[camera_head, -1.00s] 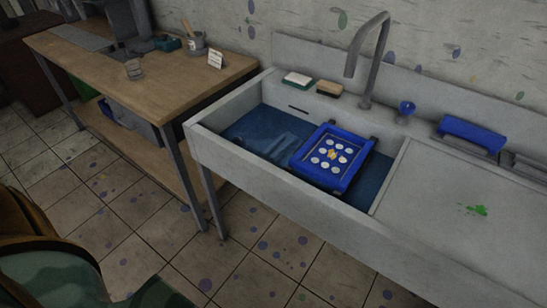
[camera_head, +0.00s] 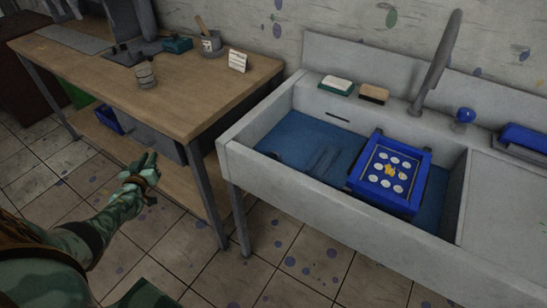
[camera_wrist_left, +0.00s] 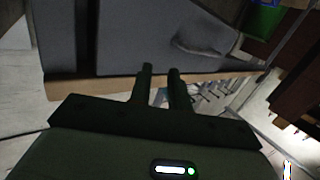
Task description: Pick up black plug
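I cannot make out a black plug for certain in either view. The sink (camera_head: 241,150) is on the right in the head view, with bluish water or a blue floor in its basin (camera_head: 318,136). A blue framed screen (camera_head: 425,183) with white dots and a yellow mark lies in the basin and hides part of its floor. My left gripper (camera_head: 153,157) is in front of the wooden table, left of the sink and apart from it. In the left wrist view its two fingers (camera_wrist_left: 160,68) stand a little apart with nothing held between them. My right gripper is not in view.
The wooden table (camera_head: 190,95) holds a small jar (camera_head: 145,76), a cup with a brush (camera_head: 212,44) and a white card (camera_head: 238,62). A grey bin (camera_head: 150,135) sits on its lower shelf. A soap dish (camera_head: 336,86) and a brush (camera_head: 374,93) rest on the sink's back ledge.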

